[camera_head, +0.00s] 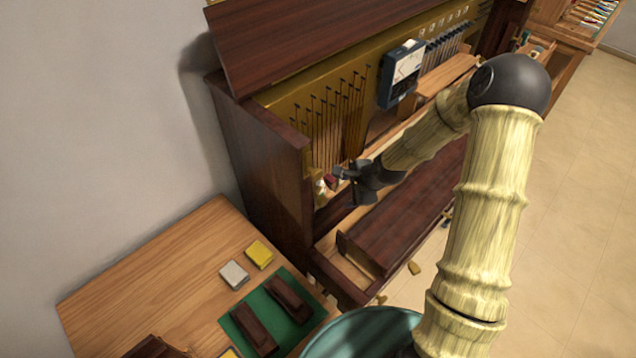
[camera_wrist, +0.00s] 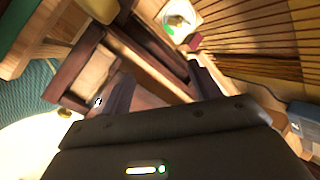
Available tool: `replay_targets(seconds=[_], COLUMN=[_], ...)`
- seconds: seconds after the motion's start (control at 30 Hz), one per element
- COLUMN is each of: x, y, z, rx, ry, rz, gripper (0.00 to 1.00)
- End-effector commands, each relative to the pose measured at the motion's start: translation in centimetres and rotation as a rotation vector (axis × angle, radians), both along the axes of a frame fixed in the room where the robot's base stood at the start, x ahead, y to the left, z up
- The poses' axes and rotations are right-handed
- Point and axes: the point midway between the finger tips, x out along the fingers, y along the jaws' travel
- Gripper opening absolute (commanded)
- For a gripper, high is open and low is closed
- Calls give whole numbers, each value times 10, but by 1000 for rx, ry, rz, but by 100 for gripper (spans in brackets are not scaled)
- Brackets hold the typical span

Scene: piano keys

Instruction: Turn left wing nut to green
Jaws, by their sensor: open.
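A small cream plate with a round brass-coloured piece and a green mark (camera_wrist: 180,18) shows at the top of the wrist view. It looks like the left wing nut's dial, but the nut's wings are too small to make out. In the head view a small pale fitting (camera_head: 321,186) at the lower left of the piano's strings appears to be the same spot. My gripper (camera_head: 348,180) is just to the right of it. In the wrist view my gripper (camera_wrist: 160,84) has its two fingers apart with nothing between them, and the plate lies beyond the fingertips.
A small dark red block (camera_wrist: 194,41) sits beside the plate. The open piano's dark side wall (camera_head: 262,160) stands left of my gripper. A blue meter (camera_head: 402,72) is at the upper right. A wooden table (camera_head: 180,282) with green mat is at lower left.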

Motion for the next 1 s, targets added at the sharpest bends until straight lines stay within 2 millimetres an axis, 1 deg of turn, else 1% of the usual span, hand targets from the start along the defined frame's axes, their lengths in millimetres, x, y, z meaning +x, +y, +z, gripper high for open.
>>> replay_targets(seconds=[0.03, 0.1, 0.2, 0.27, 0.67, 0.87, 1.0], x=[9, 20, 31, 34, 36, 40, 45], y=[5, 12, 18, 20, 22, 27, 33], z=[-2, -6, -9, -11, -13, -22, -33], rx=[78, 173, 269, 300, 313, 312, 312], ry=[19, 38, 61, 69, 74, 73, 74], rz=[-83, -183, -282, -314, -328, -327, -325], gripper=[62, 62, 62, 62, 62, 62, 62])
